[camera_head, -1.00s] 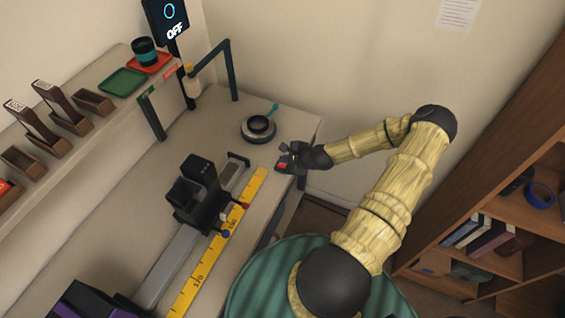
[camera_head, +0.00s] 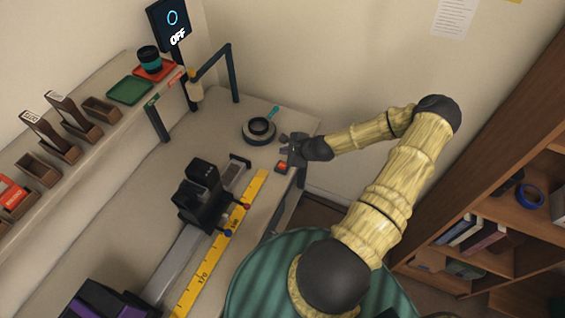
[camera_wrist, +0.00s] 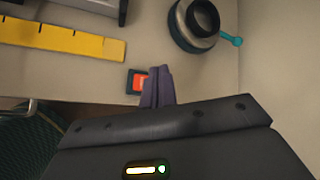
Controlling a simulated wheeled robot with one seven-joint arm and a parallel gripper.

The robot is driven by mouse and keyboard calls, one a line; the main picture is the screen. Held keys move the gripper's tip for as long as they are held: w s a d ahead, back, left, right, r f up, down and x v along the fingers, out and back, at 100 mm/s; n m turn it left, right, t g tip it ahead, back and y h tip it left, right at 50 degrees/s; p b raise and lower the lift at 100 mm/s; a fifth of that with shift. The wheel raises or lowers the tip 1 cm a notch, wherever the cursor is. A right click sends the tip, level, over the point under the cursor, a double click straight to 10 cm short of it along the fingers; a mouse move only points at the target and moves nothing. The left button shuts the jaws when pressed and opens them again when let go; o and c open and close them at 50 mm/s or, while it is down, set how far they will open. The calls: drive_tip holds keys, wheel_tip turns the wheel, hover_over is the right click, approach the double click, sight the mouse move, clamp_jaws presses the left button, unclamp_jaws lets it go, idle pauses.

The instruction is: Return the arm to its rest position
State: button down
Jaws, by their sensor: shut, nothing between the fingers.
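My arm reaches in from the right of the head view. My gripper (camera_head: 286,143) is over the bench's right edge, beside the dark round ring-shaped part (camera_head: 259,131) with a teal lever. In the wrist view its fingers (camera_wrist: 157,78) are together with nothing between them. A small dark box with a red-orange button (camera_head: 283,167) sits near the bench edge, just below the gripper in the head view. In the wrist view the button (camera_wrist: 139,84) shows just left of the fingertips, partly hidden by them. I cannot tell the exact height of the fingers above the bench.
A black carriage (camera_head: 200,194) stands on a rail beside a yellow ruler (camera_head: 220,243). A dark frame (camera_head: 231,75) stands at the back, near a screen reading OFF (camera_head: 170,22). A shelf with trays runs along the left. A wooden bookcase (camera_head: 480,200) stands at right.

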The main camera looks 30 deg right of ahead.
idle(0.4)
drive_tip(key=s+a+r+n+g+h, duration=0.1)
drive_tip(key=s+a+r+n+g, duration=0.1)
drive_tip(key=s+a+r+n, duration=0.3)
drive_tip(key=s+a+r+n+g+h, duration=0.1)
drive_tip(key=s+a+r+n, duration=0.4)
drive_tip(key=r+n, duration=0.5)
drive_tip(key=s+a+r+n+g+h, duration=0.1)
drive_tip(key=s+a+r+n+g, duration=0.2)
drive_tip(key=s+a+r+n, duration=0.3)
wheel_tip(320, 180, up, 5)
drive_tip(key=shift+s+f+n, duration=0.1)
drive_tip(key=shift+s+n, duration=0.75)
drive_tip(key=shift+n, duration=0.15)
